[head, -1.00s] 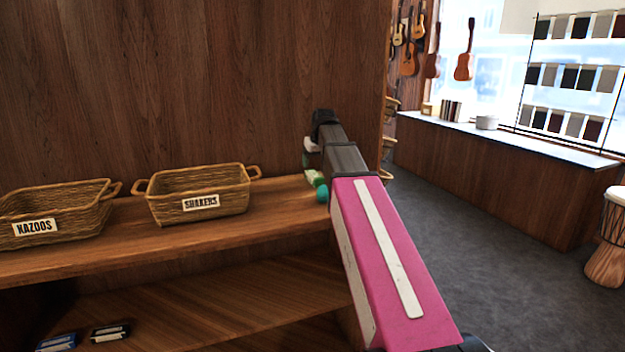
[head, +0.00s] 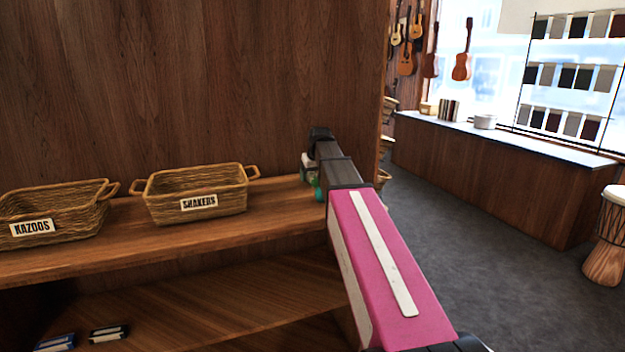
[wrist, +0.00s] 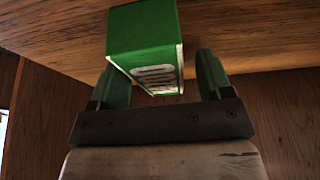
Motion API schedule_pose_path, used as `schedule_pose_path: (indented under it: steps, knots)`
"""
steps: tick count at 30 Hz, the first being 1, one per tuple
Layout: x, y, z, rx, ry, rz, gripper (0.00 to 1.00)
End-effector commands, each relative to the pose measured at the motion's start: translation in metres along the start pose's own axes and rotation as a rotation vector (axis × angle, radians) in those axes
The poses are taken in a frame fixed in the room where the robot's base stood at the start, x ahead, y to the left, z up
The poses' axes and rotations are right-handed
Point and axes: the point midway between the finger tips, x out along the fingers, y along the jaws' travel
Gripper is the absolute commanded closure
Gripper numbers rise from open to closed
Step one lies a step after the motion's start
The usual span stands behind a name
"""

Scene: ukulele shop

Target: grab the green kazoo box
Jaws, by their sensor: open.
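The green kazoo box (wrist: 147,40) shows in the wrist view, upper middle, with white lettering on one side and resting against the wooden shelf surface. My gripper (wrist: 168,75) is open, with one green finger on each side of the box's lower part in that view. I cannot tell whether either finger touches it. In the head view my gripper (head: 309,181) is at the right end of the upper shelf, mostly hidden behind my arm. The box cannot be made out clearly there.
The wooden shelf (head: 275,205) holds a KAZOOS basket (head: 70,212) and a SHAKERS basket (head: 225,198) to the left. Two small boxes, one blue (head: 55,343) and one black (head: 108,333), lie on the lower shelf. The shelf between the SHAKERS basket and my gripper is clear.

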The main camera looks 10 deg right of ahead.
Motion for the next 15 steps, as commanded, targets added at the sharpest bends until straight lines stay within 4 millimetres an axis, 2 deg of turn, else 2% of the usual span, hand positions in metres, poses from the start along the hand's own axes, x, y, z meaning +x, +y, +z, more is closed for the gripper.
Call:
schedule_pose_path:
  steps: [12,14,15]
  knots:
    - [0.003,0.0,0.0014,0.0,0.0,0.0,0.28]
    - [0.0028,0.0,0.0013,0.0,0.0,0.0,0.47]
    - [0.0028,0.0,0.0013,0.0,0.0,0.0,0.6]
